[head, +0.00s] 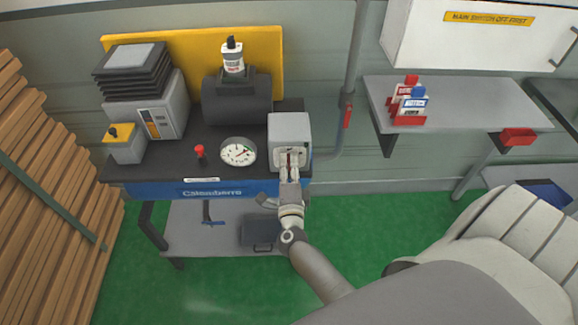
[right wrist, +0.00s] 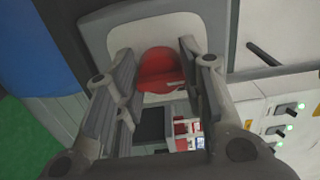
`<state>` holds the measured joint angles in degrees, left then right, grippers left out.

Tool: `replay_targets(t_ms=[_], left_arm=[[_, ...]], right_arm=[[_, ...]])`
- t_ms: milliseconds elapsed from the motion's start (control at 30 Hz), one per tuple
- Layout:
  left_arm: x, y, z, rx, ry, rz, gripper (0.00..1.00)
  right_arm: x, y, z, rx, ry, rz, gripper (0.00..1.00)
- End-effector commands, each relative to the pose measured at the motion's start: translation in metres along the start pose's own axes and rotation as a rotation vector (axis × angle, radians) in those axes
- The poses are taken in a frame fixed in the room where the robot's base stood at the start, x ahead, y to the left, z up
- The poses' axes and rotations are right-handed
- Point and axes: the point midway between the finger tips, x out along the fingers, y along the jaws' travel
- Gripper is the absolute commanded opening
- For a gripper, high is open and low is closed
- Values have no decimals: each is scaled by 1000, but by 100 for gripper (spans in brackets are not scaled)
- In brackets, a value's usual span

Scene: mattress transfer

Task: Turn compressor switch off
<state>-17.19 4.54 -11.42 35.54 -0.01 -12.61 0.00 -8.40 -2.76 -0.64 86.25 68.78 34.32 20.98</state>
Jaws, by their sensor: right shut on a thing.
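The compressor's grey switch box (head: 289,127) sits at the right end of the black-topped bench, beside a round pressure gauge (head: 238,152) and a dark tank (head: 236,103). My right gripper (head: 290,160) is at the front face of the box, its fingers pointing at it. In the right wrist view, a red switch knob (right wrist: 162,68) on a pale plate lies between the fingertips. The gripper (right wrist: 160,75) is shut on this knob. The fingers partly cover the knob in the head view, and its exact setting is hard to tell. My left gripper is not in view.
The bench (head: 140,173) also holds a small red knob (head: 199,151) and a grey unit (head: 157,104). A grey pipe (head: 350,70) runs up the wall to its right. A shelf (head: 455,105) carries red and blue tags. Wooden planks (head: 45,180) lean at left.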

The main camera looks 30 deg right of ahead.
Motion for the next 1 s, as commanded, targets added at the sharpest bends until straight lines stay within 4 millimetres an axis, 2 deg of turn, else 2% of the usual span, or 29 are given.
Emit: replay_targets(t_ms=[167,200,333,733,867,1000], left_arm=[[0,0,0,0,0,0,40],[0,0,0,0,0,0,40],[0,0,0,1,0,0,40],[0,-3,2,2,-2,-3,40],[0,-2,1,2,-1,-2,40],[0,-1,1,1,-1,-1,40]], right_arm=[[-1,2,0,-3,-2,3,13],[-1,2,0,-3,-2,3,42],[0,1,0,-2,-1,2,59],[-6,1,0,-1,-1,2,59],[-22,2,0,0,-1,4,59],[-50,2,0,1,-1,5,59]])
